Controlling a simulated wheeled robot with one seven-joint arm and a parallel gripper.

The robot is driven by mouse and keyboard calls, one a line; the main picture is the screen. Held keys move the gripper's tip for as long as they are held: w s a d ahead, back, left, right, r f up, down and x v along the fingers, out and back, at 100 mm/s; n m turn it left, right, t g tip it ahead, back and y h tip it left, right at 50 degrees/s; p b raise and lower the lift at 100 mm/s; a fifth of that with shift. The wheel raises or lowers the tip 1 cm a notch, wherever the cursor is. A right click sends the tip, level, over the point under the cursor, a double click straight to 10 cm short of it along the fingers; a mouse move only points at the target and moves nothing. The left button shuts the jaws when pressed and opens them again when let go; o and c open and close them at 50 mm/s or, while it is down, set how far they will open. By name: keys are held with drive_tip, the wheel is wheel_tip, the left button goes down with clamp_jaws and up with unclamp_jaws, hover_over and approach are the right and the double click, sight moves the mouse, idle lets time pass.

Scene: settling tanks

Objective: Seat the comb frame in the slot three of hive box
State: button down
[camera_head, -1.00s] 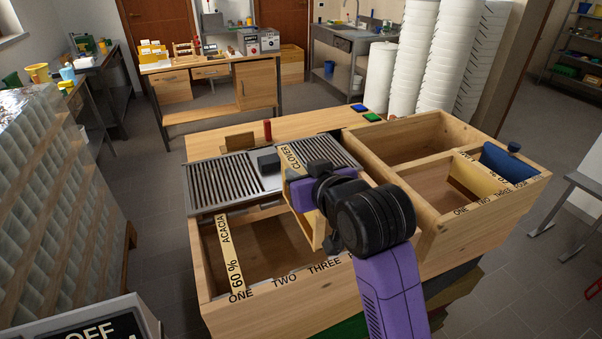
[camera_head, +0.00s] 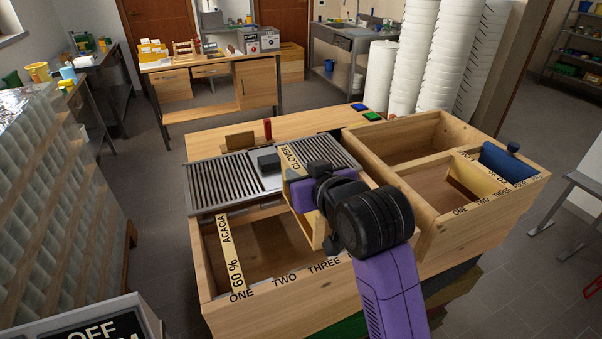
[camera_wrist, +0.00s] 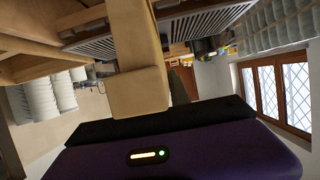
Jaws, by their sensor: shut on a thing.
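The comb frame (camera_head: 293,156), a wooden frame whose top bar reads CLOVER, is held by my gripper (camera_head: 294,184) over the right part of the near-left hive box (camera_head: 290,300). Its pale side (camera_head: 309,228) reaches down into the box opening, near the THREE label. I cannot tell whether its ends touch the rails. My purple gripper and dark wrist hide part of the frame and the label right of THREE. In the wrist view, the wooden bar (camera_wrist: 138,92) stands out from the dark jaw edge above the purple gripper body. The fingertips are mostly hidden.
A frame marked ACACIA 60 % (camera_head: 230,250) sits at slot ONE. A slatted metal grille (camera_head: 222,184) lies behind the box. The box middle is open.

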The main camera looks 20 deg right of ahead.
sight(301, 226)
drive_tip(key=shift+f+b, duration=4.4)
drive_tip(key=shift+f, duration=3.2)
drive_tip(key=c, duration=1.1)
unclamp_jaws()
